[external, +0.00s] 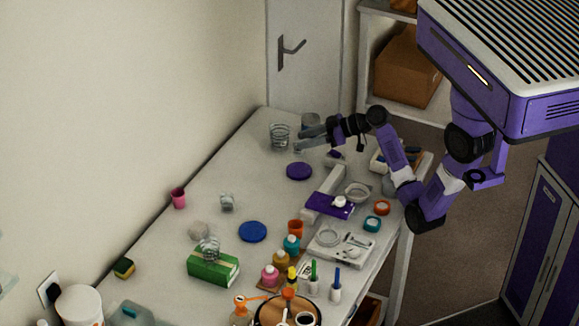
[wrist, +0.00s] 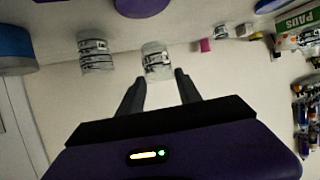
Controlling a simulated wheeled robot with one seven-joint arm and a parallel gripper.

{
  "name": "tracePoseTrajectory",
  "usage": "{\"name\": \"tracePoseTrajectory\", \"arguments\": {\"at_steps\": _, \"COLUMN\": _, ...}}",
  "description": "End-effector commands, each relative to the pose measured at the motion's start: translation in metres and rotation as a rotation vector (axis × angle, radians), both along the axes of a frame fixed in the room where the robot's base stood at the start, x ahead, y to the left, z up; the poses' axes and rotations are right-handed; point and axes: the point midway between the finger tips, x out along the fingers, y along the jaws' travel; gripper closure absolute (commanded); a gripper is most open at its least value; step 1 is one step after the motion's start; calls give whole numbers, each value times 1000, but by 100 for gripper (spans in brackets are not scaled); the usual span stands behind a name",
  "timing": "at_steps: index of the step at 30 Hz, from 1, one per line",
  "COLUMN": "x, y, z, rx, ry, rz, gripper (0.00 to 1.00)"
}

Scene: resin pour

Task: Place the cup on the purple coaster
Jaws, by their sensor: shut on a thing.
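A clear cup with dark bands (wrist: 157,60) sits between my fingertips in the wrist view, which appears upside down. My gripper (wrist: 158,76) is shut on it. In the external view my gripper (external: 299,141) reaches left over the far end of the table. A second similar clear cup (wrist: 95,55) stands beside the held one. One banded clear cup (external: 280,136) shows just beyond my fingers in the external view; I cannot tell which of the two it is. The purple coaster (external: 299,171) lies flat and empty on the table, nearer the external camera; its edge shows in the wrist view (wrist: 141,6).
A grey-blue cylinder (external: 311,121) stands behind my gripper. A blue disc (external: 252,232), a pink cup (external: 178,197), a green box (external: 213,266) and several bottles occupy the nearer table. The wall borders the table's left side. The table left of the purple coaster is clear.

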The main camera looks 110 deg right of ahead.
Motion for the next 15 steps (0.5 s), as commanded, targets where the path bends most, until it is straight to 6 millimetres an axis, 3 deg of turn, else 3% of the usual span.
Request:
{"name": "tracePoseTrajectory", "arguments": {"at_steps": 8, "x": 0, "y": 0, "z": -21, "rx": 1, "ry": 1, "rz": 1, "gripper": 96}}
{"name": "tracePoseTrajectory", "arguments": {"at_steps": 15, "x": 0, "y": 0, "z": -54, "rx": 4, "ry": 1, "rz": 0, "gripper": 96}}
